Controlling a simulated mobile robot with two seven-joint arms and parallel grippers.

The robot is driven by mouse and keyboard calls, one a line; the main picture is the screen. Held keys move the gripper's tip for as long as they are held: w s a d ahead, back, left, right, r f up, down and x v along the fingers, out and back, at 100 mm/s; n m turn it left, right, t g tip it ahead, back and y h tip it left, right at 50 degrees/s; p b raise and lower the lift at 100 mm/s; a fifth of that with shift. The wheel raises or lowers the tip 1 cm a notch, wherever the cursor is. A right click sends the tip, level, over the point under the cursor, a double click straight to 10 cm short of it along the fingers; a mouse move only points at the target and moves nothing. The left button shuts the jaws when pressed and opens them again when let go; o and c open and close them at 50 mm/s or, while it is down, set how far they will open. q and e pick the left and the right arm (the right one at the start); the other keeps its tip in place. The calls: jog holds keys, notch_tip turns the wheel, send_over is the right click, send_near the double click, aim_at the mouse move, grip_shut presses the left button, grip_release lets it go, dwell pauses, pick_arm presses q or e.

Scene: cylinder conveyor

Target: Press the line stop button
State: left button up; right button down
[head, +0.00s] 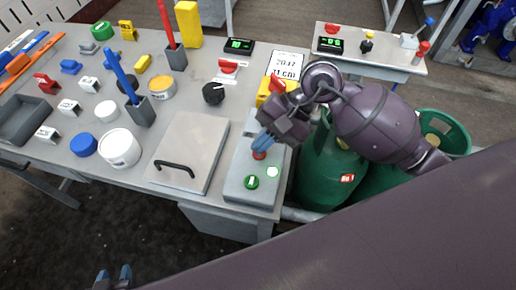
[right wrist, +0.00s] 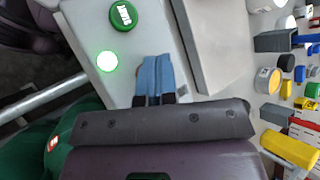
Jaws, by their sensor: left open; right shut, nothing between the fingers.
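A grey control box (head: 240,186) stands at the right end of the table. It carries a red button (head: 259,155), a green button (head: 252,182) and a lit pale green lamp (head: 272,171). My right gripper (head: 262,141) is shut and empty, its blue fingertips right at the red button; I cannot tell whether they touch it. My left gripper (head: 113,277) is open and empty, low at the left.
A grey panel with a black handle (head: 192,160) lies left of the box. Many small parts and cups cover the table's left.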

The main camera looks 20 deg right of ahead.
pick_arm(q)
jog(key=shift+s, duration=0.15)
pick_arm(e)
jog(key=shift+r, duration=0.1)
pick_arm(q)
jog(key=shift+s+f, duration=0.15)
jog(key=shift+f, duration=0.1)
jog(key=shift+r, duration=0.15)
dwell(0.6)
dwell(0.5)
jog(key=shift+s+d+f+b, duration=0.1)
jog(key=shift+s+f+b, duration=0.1)
jog(key=shift+f, duration=0.2)
jog(key=shift+s+f+b, duration=0.1)
jog(key=shift+f+b, duration=0.1)
jog(key=shift+f, duration=0.2)
pick_arm(e)
jog(key=shift+f, duration=0.45)
